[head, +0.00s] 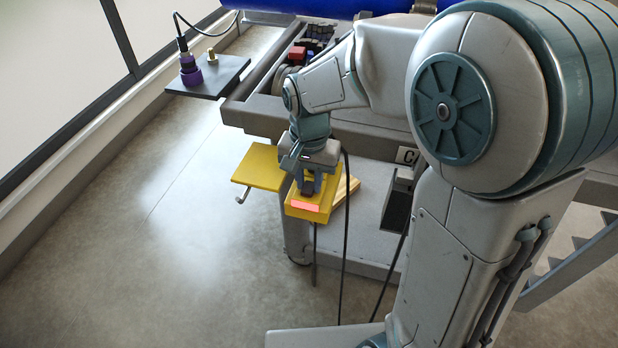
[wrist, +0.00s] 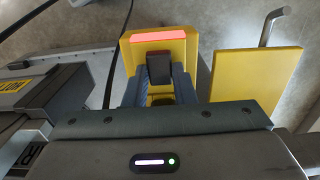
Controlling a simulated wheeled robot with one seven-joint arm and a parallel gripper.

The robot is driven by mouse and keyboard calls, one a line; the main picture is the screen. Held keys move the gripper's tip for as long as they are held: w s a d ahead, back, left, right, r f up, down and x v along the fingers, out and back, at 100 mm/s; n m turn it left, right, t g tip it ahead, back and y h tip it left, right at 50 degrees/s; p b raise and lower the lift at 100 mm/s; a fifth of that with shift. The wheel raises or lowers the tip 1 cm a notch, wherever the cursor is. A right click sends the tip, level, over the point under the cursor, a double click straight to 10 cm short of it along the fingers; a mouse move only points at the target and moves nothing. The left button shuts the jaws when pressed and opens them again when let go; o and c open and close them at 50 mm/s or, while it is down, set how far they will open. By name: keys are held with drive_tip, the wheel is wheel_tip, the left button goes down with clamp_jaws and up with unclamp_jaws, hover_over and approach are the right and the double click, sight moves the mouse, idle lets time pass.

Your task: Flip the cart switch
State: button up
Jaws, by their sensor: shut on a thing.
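The cart switch is a yellow box (head: 323,208) on the cart's front left, with a lit red strip (head: 305,206) and a dark lever (head: 308,189). In the wrist view, the yellow box (wrist: 184,46) shows the red strip (wrist: 160,35) along its far edge and the dark lever (wrist: 159,68) in the middle. My gripper (wrist: 160,84) is at the box with its fingers on both sides of the lever, shut on it. It also shows in the head view (head: 309,182), reaching down from above. The lever's base is partly hidden by the fingers.
A flat yellow panel (head: 257,166) with a metal handle (head: 241,198) stands out to the left of the box. Dark cables (head: 345,240) hang beside it. The grey cart (head: 375,222) lies behind and right. The floor at left is clear.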

drive_tip(key=shift+w+d+r+g+p, duration=0.1)
drive_tip(key=shift+r+g+p, duration=0.25)
drive_tip(key=shift+p, duration=0.5)
drive_tip(key=shift+w+f+g+y+p, duration=0.1)
drive_tip(key=shift+f+g+y+p, duration=0.2)
drive_tip(key=shift+g+p, duration=0.25)
drive_tip(key=o, duration=1)
drive_tip(key=shift+f, duration=0.1)
drive_tip(key=r, duration=0.4)
drive_tip(key=w+r+p, duration=0.1)
drive_tip(key=r, duration=0.4)
drive_tip(key=r+p, duration=0.1)
drive_tip(key=r, duration=0.3)
drive_tip(key=shift+w+d+r, duration=0.35)
drive_tip(key=shift+w, duration=0.05)
